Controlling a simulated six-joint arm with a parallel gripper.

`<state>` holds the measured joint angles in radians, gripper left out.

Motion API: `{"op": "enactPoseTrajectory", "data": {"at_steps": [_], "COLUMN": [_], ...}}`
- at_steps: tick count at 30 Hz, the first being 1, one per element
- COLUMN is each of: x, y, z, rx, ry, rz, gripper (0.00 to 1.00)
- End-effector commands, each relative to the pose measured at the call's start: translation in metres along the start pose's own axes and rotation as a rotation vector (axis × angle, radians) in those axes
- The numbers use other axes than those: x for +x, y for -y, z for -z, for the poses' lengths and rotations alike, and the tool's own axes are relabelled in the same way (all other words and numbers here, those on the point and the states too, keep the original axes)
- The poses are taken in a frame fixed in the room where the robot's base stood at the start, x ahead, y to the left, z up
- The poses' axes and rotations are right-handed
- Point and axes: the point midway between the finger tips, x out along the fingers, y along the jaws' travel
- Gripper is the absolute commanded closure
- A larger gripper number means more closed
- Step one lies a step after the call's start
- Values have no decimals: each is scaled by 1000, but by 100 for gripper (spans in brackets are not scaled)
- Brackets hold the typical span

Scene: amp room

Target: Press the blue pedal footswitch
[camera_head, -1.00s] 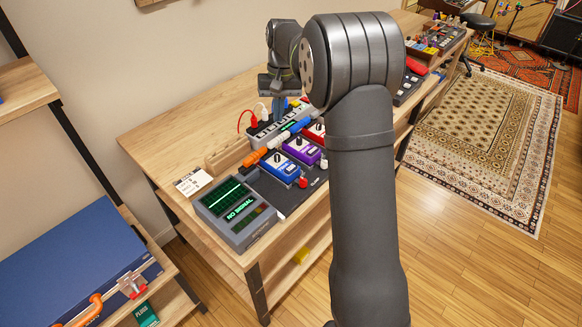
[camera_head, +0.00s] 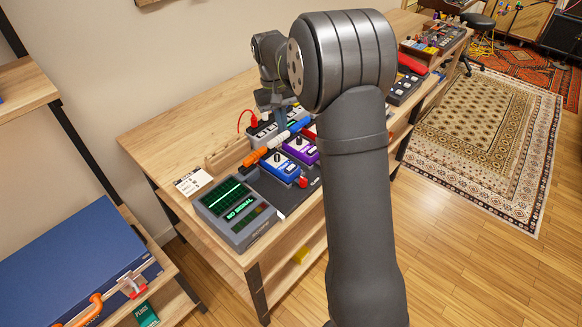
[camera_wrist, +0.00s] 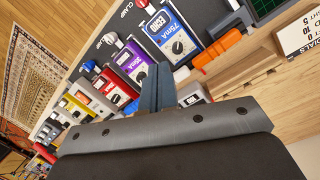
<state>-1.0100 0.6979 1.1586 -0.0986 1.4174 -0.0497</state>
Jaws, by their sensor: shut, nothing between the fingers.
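The blue pedal (camera_head: 281,167) sits on the dark pedalboard on the bench, left of the purple pedal (camera_head: 301,150). In the wrist view, the blue pedal (camera_wrist: 172,38) is at upper middle, with a black knob and a white label. My gripper (camera_head: 280,120) is behind the pedal row in the head view, its tips partly hard to make out. In the wrist view, the shut, empty fingers of my gripper (camera_wrist: 158,70) point toward the gap between the blue and purple pedals, near their knob ends. I cannot tell their exact height. The footswitch itself is not clear.
An orange plug (camera_wrist: 218,47) lies beside the blue pedal. A red pedal (camera_wrist: 115,88) and others continue the row. Bare bench top (camera_head: 180,125) is at the left.

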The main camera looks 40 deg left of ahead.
Motion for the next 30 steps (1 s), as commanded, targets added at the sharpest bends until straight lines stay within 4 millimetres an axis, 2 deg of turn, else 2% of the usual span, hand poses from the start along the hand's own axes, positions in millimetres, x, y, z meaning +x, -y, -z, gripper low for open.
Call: {"op": "enactPoseTrajectory", "data": {"at_steps": [6, 15, 21, 30], "x": [21, 24, 22, 21], "y": [0, 0, 1, 1], "z": [-24, -37, -38, -38], "rx": [-288, -647, -747, -757], "ry": [52, 111, 129, 131], "rz": [-310, -643, -731, -741], "gripper": [100, 100, 100, 100]}}
